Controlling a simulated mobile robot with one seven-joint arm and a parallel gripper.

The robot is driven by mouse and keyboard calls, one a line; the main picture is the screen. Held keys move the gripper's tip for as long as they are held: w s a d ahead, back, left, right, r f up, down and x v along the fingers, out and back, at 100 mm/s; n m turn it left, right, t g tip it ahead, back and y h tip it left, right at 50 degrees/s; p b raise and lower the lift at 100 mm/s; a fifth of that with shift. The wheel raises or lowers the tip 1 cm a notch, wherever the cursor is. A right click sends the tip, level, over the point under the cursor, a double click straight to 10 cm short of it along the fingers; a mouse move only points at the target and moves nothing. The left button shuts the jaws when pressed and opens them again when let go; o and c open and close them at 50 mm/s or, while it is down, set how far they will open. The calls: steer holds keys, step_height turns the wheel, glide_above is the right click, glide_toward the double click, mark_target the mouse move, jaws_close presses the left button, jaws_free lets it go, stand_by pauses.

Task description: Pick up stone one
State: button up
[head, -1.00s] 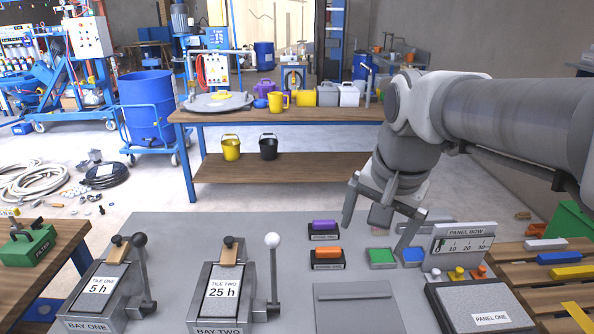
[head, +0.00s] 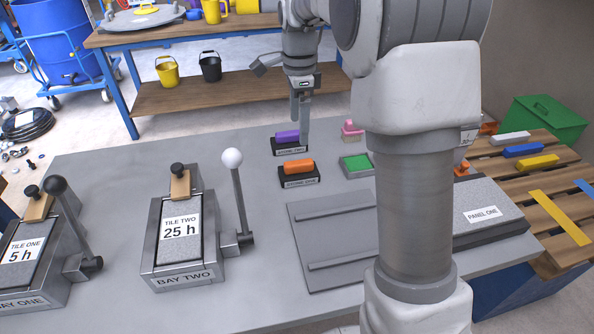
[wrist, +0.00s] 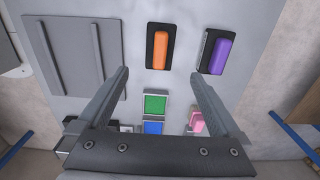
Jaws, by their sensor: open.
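Stone one is an orange bar (head: 298,166) lying in a dark holder whose label appears to read STONE ONE. In the wrist view the orange stone (wrist: 161,48) lies beyond the gap between my fingertips. My gripper (head: 300,112) is open and empty above the grey table, behind the orange stone in the head view. In the wrist view its two fingers (wrist: 159,76) stand wide apart, touching nothing. A purple bar (head: 287,136), labelled apparently STONE TWO, sits in a similar holder just behind; it also shows in the wrist view (wrist: 219,56).
A green pad (head: 357,163) and a pink brush (head: 351,131) are right of the stones. A ridged grey plate (head: 330,215) lies in front. Bay two's lever with a white knob (head: 232,158) rises at left. My arm hides part of the right side.

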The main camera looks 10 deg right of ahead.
mark_target(299, 162)
step_height(299, 162, down, 14)
steer(key=b, duration=0.3)
steer(key=shift+f, duration=0.2)
steer(key=shift+c, duration=0.3)
steer(key=shift+r, duration=0.1)
jaws_close()
step_height(299, 162, up, 4)
steer(key=shift+r+p, duration=0.15)
steer(key=shift+p, duration=0.5)
steer(key=d+r+p, duration=0.2)
steer(key=d+r, duration=0.4)
steer(key=d, duration=0.5)
steer(key=shift+w+d+r+p, duration=0.35)
